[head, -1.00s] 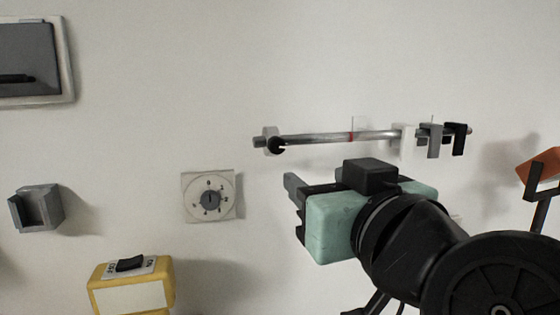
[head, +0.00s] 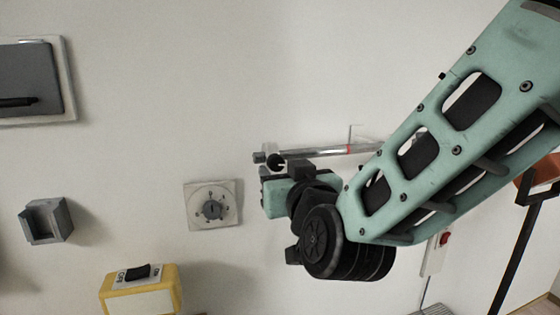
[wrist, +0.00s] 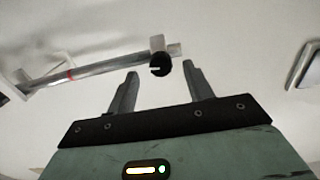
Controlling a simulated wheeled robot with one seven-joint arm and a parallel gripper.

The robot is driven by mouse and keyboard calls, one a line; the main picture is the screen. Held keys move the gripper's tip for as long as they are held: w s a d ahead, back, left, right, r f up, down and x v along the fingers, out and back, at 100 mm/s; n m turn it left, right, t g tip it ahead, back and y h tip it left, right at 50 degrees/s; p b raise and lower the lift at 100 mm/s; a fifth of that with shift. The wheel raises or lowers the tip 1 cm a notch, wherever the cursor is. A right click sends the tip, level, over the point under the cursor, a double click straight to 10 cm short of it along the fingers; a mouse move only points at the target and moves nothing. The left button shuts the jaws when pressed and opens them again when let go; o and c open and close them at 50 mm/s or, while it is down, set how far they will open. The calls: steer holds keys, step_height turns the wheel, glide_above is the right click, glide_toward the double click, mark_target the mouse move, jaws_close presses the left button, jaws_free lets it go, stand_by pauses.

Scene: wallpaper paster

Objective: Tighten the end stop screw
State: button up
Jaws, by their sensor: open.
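The end stop screw is a round black knob with a slot (wrist: 160,64), at the end of a metal rail (wrist: 75,72) on the wall. In the wrist view it lies ahead of my gripper (wrist: 160,72), between the lines of the two fingers and nearer the right one. The fingers are apart with nothing between them. In the head view the black knob (head: 276,161) shows just above my gripper, at the rail's left end (head: 320,153). My fingers are hidden there behind my wrist. Whether a finger touches the knob cannot be told.
A dial plate (head: 212,206) is on the wall left of my gripper. A yellow switch box (head: 141,295) is below it and a grey holder (head: 46,221) is further left. A framed panel (head: 66,80) is at the upper left. My arm covers the rail's right part.

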mark_target(276, 163)
steer(key=shift+x, duration=1.25)
steer(key=c, duration=1)
